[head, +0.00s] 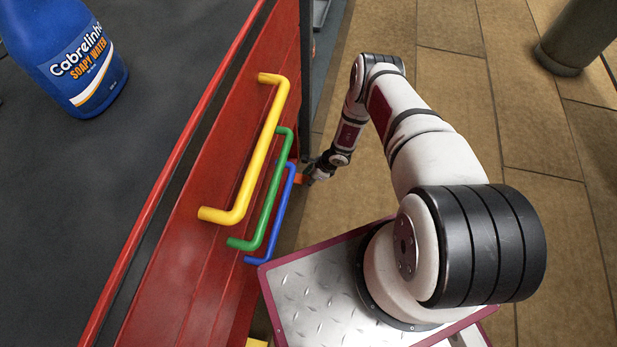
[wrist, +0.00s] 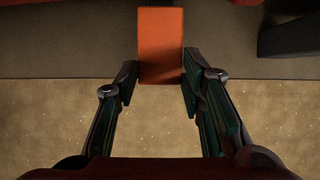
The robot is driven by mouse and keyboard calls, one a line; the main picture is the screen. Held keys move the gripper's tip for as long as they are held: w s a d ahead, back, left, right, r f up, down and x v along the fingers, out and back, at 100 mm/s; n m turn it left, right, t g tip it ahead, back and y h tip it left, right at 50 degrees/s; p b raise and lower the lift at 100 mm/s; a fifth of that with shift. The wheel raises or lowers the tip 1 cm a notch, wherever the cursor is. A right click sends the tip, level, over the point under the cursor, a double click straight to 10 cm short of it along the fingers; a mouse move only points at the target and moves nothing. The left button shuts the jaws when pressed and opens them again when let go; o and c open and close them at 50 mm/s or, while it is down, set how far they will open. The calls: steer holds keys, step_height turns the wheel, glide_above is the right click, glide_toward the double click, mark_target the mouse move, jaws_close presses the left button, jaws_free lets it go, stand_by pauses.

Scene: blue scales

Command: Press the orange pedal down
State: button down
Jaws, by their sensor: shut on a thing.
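The orange pedal (wrist: 161,45) is a flat rectangular block at the top middle of the wrist view. My gripper (wrist: 160,88) has a finger on each side of its near end, and the fingertips close on its edges. In the head view a small bit of the orange pedal (head: 299,178) shows low beside the red cabinet, next to my gripper (head: 308,174). Most of the pedal is hidden there by the handles and the gripper. I cannot tell how far the pedal is pressed.
The red drawer cabinet (head: 190,285) carries yellow (head: 255,150), green (head: 270,195) and blue (head: 279,220) handles that jut out left of my gripper. A blue soapy water bottle (head: 75,60) stands on the dark top. Tiled floor (head: 455,90) lies open to the right.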

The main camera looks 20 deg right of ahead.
steer(key=shift+s+d+f+t+y+b, duration=0.1)
steer(key=shift+d+f+t+y+b, duration=0.1)
steer(key=shift+f+t+y+b, duration=0.5)
steer(key=f+y+b, duration=0.1)
steer(key=b, duration=0.2)
steer(key=shift+f+t+y, duration=0.1)
steer(key=shift+t+y, duration=0.2)
steer(key=c, duration=1)
jaws_free()
steer(key=shift+c, duration=0.2)
steer(key=v, duration=1.2)
